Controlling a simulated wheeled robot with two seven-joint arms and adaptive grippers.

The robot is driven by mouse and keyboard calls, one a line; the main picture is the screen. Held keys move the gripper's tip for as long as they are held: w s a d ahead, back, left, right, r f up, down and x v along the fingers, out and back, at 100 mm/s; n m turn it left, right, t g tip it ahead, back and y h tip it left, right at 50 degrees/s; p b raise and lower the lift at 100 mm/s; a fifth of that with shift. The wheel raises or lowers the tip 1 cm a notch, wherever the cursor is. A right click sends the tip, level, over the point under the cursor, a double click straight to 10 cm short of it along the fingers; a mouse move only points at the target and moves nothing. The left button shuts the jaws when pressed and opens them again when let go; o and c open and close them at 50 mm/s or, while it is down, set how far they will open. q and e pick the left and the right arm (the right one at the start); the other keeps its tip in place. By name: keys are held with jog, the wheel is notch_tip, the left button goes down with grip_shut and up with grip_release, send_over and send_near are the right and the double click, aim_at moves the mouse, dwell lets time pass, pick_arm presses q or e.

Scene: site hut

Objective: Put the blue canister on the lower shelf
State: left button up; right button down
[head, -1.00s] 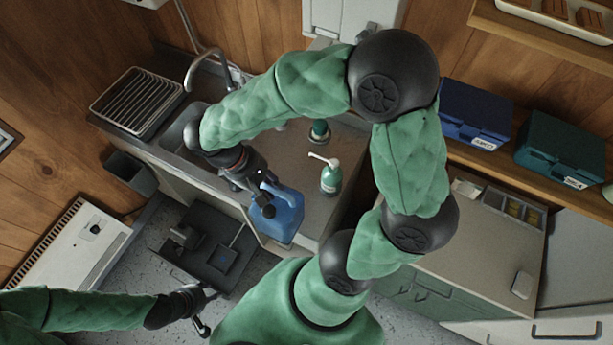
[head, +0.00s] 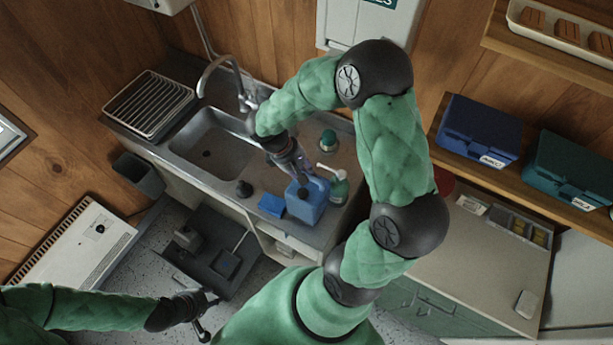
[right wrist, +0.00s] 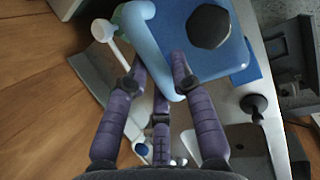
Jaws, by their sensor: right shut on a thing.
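The blue canister (head: 309,205) is in my right gripper (head: 301,184), over the front part of the sink counter beside the soap bottle. The right wrist view shows the canister (right wrist: 240,50) with its dark cap and light blue handle, and the fingers (right wrist: 160,75) closed at the handle. I cannot tell whether its base touches the counter. The lower shelf (head: 514,181) is on the wall at the right, bearing a blue box and a teal box. My left gripper (head: 206,312) is low at the left, empty, with its fingers apart.
A green pump bottle (head: 339,190) stands close to the canister's right. A flat blue block (head: 271,205) and a dark knob-like object (head: 244,189) lie to its left. The blue box (head: 482,130) and teal box (head: 575,170) crowd the lower shelf. An upper shelf (head: 545,62) holds a tray.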

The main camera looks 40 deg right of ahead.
jog(key=shift+d+f, duration=0.3)
jog(key=shift+f, duration=0.15)
notch_tip(320, 180, down, 3)
jog(key=shift+w+d+f, duration=0.1)
jog(key=shift+w+d, duration=0.05)
jog(key=shift+f, duration=0.1)
jog(key=c, duration=1.1)
grip_release()
jog(key=shift+o, duration=0.2)
